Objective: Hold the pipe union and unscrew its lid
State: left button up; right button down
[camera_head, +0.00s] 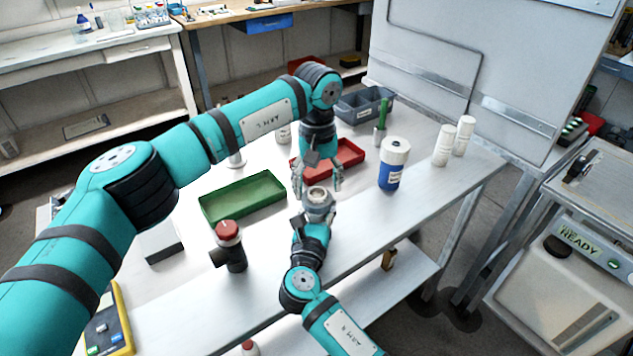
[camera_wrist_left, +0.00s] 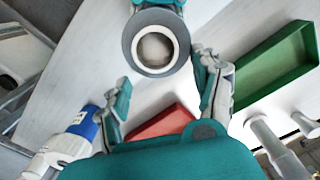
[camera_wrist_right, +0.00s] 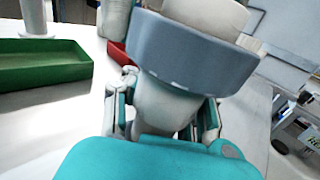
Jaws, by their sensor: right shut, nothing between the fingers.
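The pipe union (camera_head: 318,204) is upright above the table's near edge, with a grey collar around a pale ring and an open centre. In the left wrist view the collar (camera_wrist_left: 129,48) is seen from above. The right wrist view shows the grey collar (camera_wrist_right: 190,55) close up, with a white body below. My left gripper (camera_head: 318,185) is open and points down just above the union, its fingers spread wider than the collar. My right gripper (camera_head: 314,224) is at the union's lower part from the near side. It is shut; its finger contact is partly hidden.
A green tray (camera_head: 243,213) lies left, a red tray (camera_head: 350,153) behind the left gripper. A dark pipe fitting with a red cap (camera_head: 230,248) stands near left. A blue-and-white bottle (camera_head: 392,168) and white cylinders (camera_head: 445,146) stand right. A grey bin (camera_head: 362,106) is behind.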

aim_at(316, 192)
pick_arm(q)
jog(key=shift+a, duration=0.1)
jog(key=shift+r, duration=0.1)
pick_arm(e)
jog(key=shift+d, duration=0.1)
pick_arm(q)
notch_tip(316, 192, up, 4)
jog(key=shift+w+f, duration=0.1)
jog(key=shift+f, duration=0.1)
jog(key=shift+o, duration=0.4)
jog(key=shift+r, duration=0.35)
jog(key=shift+o, duration=1)
jog(key=shift+r, duration=0.15)
jog(key=s+r+m, duration=0.1)
jog(key=m, duration=0.1)
jog(key=s+r+m, duration=0.1)
jog(key=m, duration=0.2)
jog(key=s+r+m, duration=0.1)
jog(key=m, duration=0.2)
jog(key=shift+s, duration=0.25)
jog(key=shift+f, duration=0.15)
notch_tip(316, 192, down, 8)
jog(key=shift+r, duration=0.25)
